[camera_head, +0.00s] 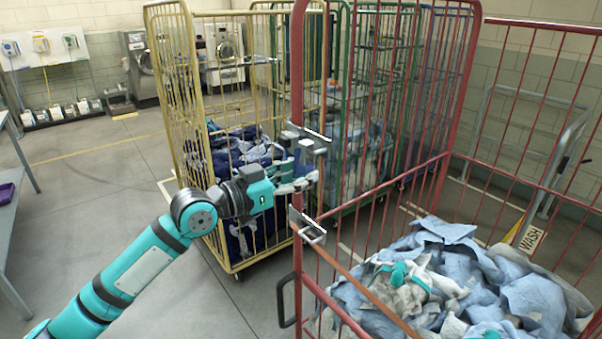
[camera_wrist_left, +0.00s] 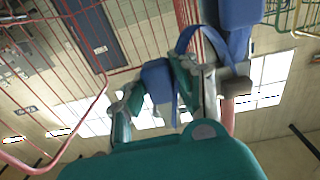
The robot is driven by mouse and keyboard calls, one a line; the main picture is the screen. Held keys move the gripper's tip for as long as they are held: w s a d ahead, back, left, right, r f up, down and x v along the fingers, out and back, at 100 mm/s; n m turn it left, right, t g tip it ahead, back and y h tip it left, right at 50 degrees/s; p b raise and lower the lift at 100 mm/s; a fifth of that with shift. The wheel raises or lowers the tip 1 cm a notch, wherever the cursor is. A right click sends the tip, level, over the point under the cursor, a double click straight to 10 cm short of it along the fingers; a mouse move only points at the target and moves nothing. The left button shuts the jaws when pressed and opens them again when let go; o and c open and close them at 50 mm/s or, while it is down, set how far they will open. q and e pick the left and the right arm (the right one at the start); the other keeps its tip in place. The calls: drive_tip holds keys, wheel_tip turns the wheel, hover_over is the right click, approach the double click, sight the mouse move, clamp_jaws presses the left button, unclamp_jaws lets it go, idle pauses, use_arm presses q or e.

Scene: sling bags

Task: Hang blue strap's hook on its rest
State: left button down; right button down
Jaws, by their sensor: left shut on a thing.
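My left gripper (camera_head: 305,182) is at the near post of the red cage trolley (camera_head: 297,90), between two metal brackets. In the left wrist view my left gripper (camera_wrist_left: 165,97) is shut on the blue strap (camera_wrist_left: 158,78), whose band loops up over the fingers. A wider blue piece (camera_wrist_left: 240,20) hangs at the top of that view, near a grey-brown metal part (camera_wrist_left: 237,87). The upper bracket (camera_head: 308,140) is just above the gripper in the head view; the lower bracket (camera_head: 307,226) is below. I cannot make out the hook or which bracket is its rest.
An orange-brown strap (camera_head: 360,290) runs from the lower bracket across the red trolley's front, before a heap of blue and grey laundry (camera_head: 450,270). A yellow cage trolley (camera_head: 185,100) with dark blue laundry stands close behind my left arm.

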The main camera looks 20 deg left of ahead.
use_arm(q)
drive_tip(key=shift+f, duration=0.2)
drive_tip(key=c, duration=0.6)
unclamp_jaws()
drive_tip(key=shift+o, duration=0.2)
drive_tip(key=b+v, duration=0.2)
drive_tip(key=v, duration=0.5)
drive_tip(key=shift+b, duration=0.4)
drive_tip(key=shift+d, duration=0.1)
